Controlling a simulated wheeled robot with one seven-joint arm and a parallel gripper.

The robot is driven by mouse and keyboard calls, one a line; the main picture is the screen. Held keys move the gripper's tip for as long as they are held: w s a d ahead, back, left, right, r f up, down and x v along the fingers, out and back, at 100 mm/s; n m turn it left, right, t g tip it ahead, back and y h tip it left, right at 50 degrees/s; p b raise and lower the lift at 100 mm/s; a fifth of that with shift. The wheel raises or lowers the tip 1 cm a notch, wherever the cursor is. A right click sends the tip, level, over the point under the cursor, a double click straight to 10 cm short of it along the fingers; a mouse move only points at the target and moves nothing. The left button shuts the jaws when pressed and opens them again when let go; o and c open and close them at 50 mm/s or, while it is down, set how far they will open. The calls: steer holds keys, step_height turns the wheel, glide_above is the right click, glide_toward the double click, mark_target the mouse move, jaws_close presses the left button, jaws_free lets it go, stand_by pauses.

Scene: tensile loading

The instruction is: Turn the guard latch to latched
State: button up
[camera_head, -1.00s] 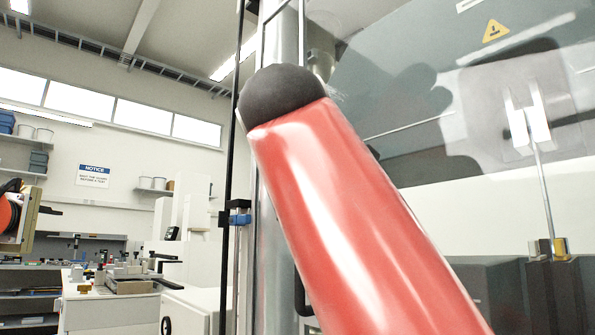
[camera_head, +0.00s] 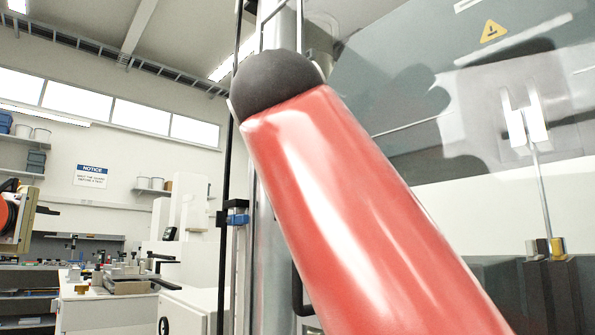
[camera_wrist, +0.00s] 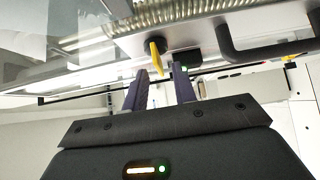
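The guard latch (camera_wrist: 156,54) is a small yellow lever on a dark round mount at the guard's edge, seen in the wrist view. It points toward my gripper, slightly tilted. My gripper (camera_wrist: 160,77) is open, its two dark fingers apart on either side of the lever's line. The lever's end is at or just beyond the fingertips; I cannot tell whether they touch. The transparent guard (camera_head: 405,75) with a yellow warning triangle fills the upper right of the head view. There my red arm hides the latch and gripper.
A dark curved handle (camera_wrist: 262,50) is right of the latch. A small dark block (camera_wrist: 187,60) with a green light sits beside the latch, close to the right finger. A workbench (camera_head: 105,312) stands at the lower left of the head view.

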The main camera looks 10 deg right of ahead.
steer(key=s+a, duration=0.1)
steer(key=s, duration=0.5)
stand_by(0.4)
